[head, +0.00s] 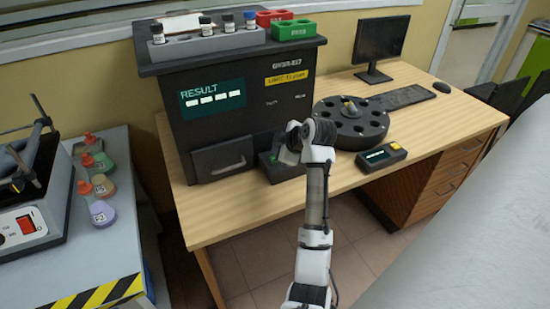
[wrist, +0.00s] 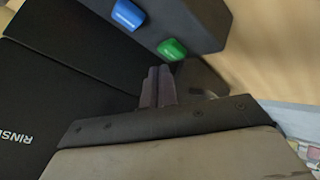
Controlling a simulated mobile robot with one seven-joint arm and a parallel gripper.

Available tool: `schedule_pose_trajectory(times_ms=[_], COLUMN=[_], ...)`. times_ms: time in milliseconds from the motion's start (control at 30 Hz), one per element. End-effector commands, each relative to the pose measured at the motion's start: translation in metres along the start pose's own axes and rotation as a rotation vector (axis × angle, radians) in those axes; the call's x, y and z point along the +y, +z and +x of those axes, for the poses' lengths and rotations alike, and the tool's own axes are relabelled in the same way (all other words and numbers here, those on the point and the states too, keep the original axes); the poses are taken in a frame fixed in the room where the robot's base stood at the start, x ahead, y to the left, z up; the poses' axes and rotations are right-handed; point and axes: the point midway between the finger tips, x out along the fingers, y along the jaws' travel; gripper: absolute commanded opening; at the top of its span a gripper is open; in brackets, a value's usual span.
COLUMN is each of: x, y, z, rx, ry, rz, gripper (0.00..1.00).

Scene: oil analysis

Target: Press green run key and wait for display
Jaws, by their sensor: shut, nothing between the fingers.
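The black analyzer (head: 235,105) stands on the wooden desk. Its display (head: 213,98) reads RESULT above a row of white bars, with no legible value. A small dark key box (head: 275,170) sits at its front right, partly hidden by my arm. In the wrist view the green key (wrist: 172,49) and a blue key (wrist: 128,14) stand out from the box face. My gripper (wrist: 159,76) is shut and empty, its tips just short of or at the green key; I cannot tell whether they touch it.
A monitor (head: 380,43) and keyboard (head: 403,97) stand behind. Vials, red and green racks top the analyzer. A left bench (head: 100,265) holds several flasks.

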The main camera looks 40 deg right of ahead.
Motion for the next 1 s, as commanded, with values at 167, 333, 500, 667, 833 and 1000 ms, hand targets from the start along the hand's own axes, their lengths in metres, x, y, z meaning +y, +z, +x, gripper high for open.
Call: schedule_pose_trajectory(times_ms=[167, 333, 500, 667, 833, 1000], x=[-0.0038, -0.0045, -0.0043, -0.0047, -0.0058, -0.0068], y=[0.0035, 0.0045, 0.0043, 0.0046, 0.0056, 0.0067], z=[0.005, 0.0061, 0.0058, 0.0064, 0.0078, 0.0093], rx=[0.0, 0.0, 0.0, 0.0, 0.0, 0.0], ry=[-0.001, 0.0, 0.0, 0.0, 0.0, -0.001], rz=[0.0, 0.0, 0.0, 0.0, 0.0, 0.0], gripper=[0.0, 0.0, 0.0, 0.0, 0.0, 0.0])
